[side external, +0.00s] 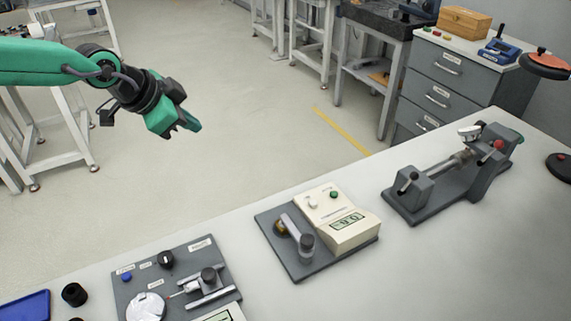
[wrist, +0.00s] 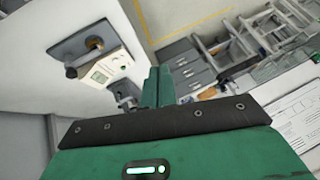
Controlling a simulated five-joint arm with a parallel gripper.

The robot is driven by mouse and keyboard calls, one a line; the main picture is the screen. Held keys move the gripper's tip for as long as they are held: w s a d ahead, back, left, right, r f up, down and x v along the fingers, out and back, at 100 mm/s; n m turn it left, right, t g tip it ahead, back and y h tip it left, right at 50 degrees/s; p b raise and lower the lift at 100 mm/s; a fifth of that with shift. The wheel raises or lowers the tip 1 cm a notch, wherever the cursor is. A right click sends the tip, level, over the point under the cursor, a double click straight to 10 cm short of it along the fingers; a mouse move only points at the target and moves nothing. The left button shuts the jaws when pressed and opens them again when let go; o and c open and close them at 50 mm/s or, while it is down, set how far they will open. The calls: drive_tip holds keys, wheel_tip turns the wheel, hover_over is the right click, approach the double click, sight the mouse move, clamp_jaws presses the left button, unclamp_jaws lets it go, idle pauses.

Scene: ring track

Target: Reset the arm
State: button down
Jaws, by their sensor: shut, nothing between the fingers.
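My gripper (side external: 190,126) is at the upper left in the side external view, at the end of my green and black arm. It hangs in the air beyond the white table, clear of everything on it. Its green fingers are together with nothing between them. In the wrist view the fingers (wrist: 158,86) also show side by side, pointing up the picture. No object touches the gripper.
The white table (side external: 330,290) holds a device with a cream display box (side external: 337,215), a grey clamp-like device (side external: 450,170) and a grey panel with a dial (side external: 175,280). A blue tray (side external: 25,306) lies at lower left. Grey drawers (side external: 440,90) stand behind. The floor is open.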

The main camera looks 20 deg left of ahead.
drive_tip(key=s+a+n+y, duration=0.1)
drive_tip(key=s+a+n, duration=0.4)
drive_tip(key=s+a, duration=0.4)
drive_tip(key=s+a+n+g+y, duration=0.1)
drive_tip(key=s+a+n, duration=0.3)
drive_tip(key=s+a, duration=0.6)
drive_tip(key=s, duration=0.6)
drive_tip(key=shift+s+n+y, duration=0.15)
drive_tip(key=shift+n+y, duration=0.25)
